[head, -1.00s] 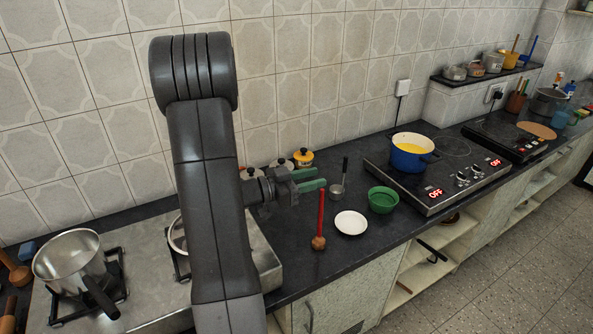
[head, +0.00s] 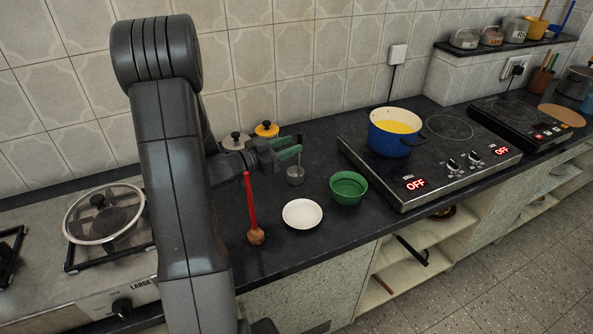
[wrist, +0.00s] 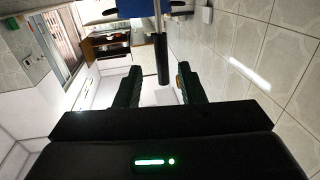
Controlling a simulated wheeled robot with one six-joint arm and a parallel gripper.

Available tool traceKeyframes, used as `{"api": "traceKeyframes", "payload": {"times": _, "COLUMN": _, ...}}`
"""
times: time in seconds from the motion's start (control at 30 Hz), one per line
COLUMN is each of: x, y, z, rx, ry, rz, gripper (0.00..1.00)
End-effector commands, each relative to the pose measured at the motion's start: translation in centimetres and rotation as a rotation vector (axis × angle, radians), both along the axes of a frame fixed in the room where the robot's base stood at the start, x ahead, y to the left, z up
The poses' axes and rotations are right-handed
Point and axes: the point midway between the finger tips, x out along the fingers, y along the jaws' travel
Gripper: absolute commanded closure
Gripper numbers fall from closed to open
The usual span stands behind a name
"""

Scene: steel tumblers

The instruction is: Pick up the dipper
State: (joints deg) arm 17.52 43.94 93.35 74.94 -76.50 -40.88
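The dipper (head: 295,174) is a small steel cup with an upright, dark-tipped handle. It stands on the dark counter (head: 330,225) behind the white saucer. My gripper (head: 293,147) has green fingers and is at the height of the handle, pointing right. In the wrist view the dipper's black handle (wrist: 162,62) shows between the two open fingertips (wrist: 160,80), with clear space on both sides. The handle is not clamped. In the head view the fingers partly hide the handle.
A white saucer (head: 302,213) and green bowl (head: 348,187) are to the right. A blue pot (head: 394,132) stands on the cooktop (head: 440,160). Lidded canisters (head: 266,130) stand behind, near the tiled wall.

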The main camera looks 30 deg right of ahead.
Motion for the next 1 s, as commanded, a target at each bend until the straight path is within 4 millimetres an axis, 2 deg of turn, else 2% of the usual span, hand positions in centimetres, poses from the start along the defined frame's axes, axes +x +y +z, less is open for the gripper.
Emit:
{"api": "traceKeyframes", "payload": {"times": 0.23, "x": 0.4, "y": -3.7, "z": -0.5, "rx": -0.001, "ry": 0.001, "rz": -0.003, "gripper": 0.64}}
{"api": "traceKeyframes", "payload": {"times": 0.47, "x": 0.4, "y": -4.2, "z": -0.6, "rx": 0.0, "ry": 0.001, "rz": -0.001, "gripper": 0.64}}
{"api": "traceKeyframes", "payload": {"times": 0.5, "x": 0.4, "y": -4.2, "z": -0.6, "rx": 0.0, "ry": 0.001, "rz": -0.001, "gripper": 0.66}}
{"api": "traceKeyframes", "payload": {"times": 0.67, "x": 0.4, "y": -4.1, "z": -0.6, "rx": 0.0, "ry": 0.001, "rz": -0.001, "gripper": 0.98}}
{"api": "traceKeyframes", "payload": {"times": 0.7, "x": 0.4, "y": -4.1, "z": -0.6, "rx": 0.0, "ry": 0.001, "rz": -0.001, "gripper": 1.0}}
{"api": "traceKeyframes", "payload": {"times": 1.0, "x": 0.4, "y": -4.1, "z": -0.4, "rx": -0.001, "ry": 0.0, "rz": -0.001, "gripper": 1.0}}
